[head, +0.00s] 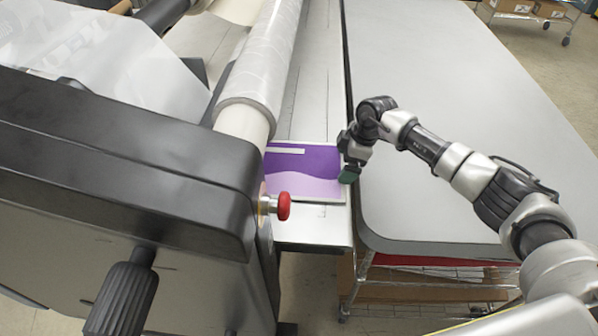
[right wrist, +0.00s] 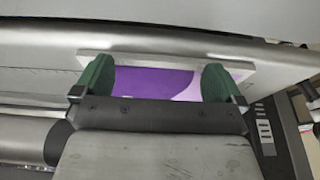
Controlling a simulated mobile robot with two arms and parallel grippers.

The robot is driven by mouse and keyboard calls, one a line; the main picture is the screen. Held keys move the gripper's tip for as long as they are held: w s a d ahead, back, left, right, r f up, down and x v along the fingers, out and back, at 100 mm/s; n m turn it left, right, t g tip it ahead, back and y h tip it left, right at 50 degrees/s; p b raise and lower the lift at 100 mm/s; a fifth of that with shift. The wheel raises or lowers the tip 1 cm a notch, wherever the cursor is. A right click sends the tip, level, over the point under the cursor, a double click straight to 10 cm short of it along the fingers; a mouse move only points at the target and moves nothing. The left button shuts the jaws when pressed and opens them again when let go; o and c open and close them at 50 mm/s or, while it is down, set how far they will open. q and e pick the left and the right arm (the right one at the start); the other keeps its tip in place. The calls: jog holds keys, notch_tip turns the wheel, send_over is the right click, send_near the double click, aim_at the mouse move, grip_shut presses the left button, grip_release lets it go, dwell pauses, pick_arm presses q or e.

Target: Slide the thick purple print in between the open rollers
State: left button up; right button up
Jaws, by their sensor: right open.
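The purple print (head: 305,172), a thick panel with pale edges, lies flat on the laminator's narrow feed table (head: 315,232). It is beside the film-wrapped roll (head: 265,65); its left edge is close to or under the roll end, and I cannot tell whether it is between rollers. My right gripper (head: 349,172) is at the print's right edge. In the right wrist view, my right gripper (right wrist: 157,82) is open, its green fingertips apart with the purple print (right wrist: 150,80) showing between them. I cannot tell whether they touch it. My left gripper is not in view.
A grey table (head: 450,110) stands right of the feed table, with a narrow gap between. The laminator's dark end housing (head: 120,170) fills the left, with a red knob (head: 284,206) and a black handle (head: 125,298). A cart with boxes (head: 515,6) stands far right.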

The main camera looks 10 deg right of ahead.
aim_at(324, 170)
jog(key=shift+w+a+f, duration=0.1)
jog(key=shift+w+a, duration=0.05)
jog(key=shift+a, duration=0.6)
jog(key=shift+d+p, duration=0.3)
jog(key=shift+p, duration=0.2)
jog(key=shift+s+a+p, duration=0.15)
jog(key=shift+s+p, duration=0.45)
jog(key=shift+p, duration=0.2)
jog(key=shift+a, duration=0.2)
jog(key=shift+w+a, duration=0.2)
jog(key=shift+a, duration=0.45)
jog(key=shift+w+a, duration=0.15)
jog(key=shift+a, duration=0.45)
jog(key=shift+w+a, duration=0.1)
jog(key=shift+a, duration=0.2)
jog(key=shift+w+a, duration=0.15)
jog(key=shift+a, duration=0.6)
dwell(0.4)
jog(key=shift+d+p, duration=0.65)
dwell(0.4)
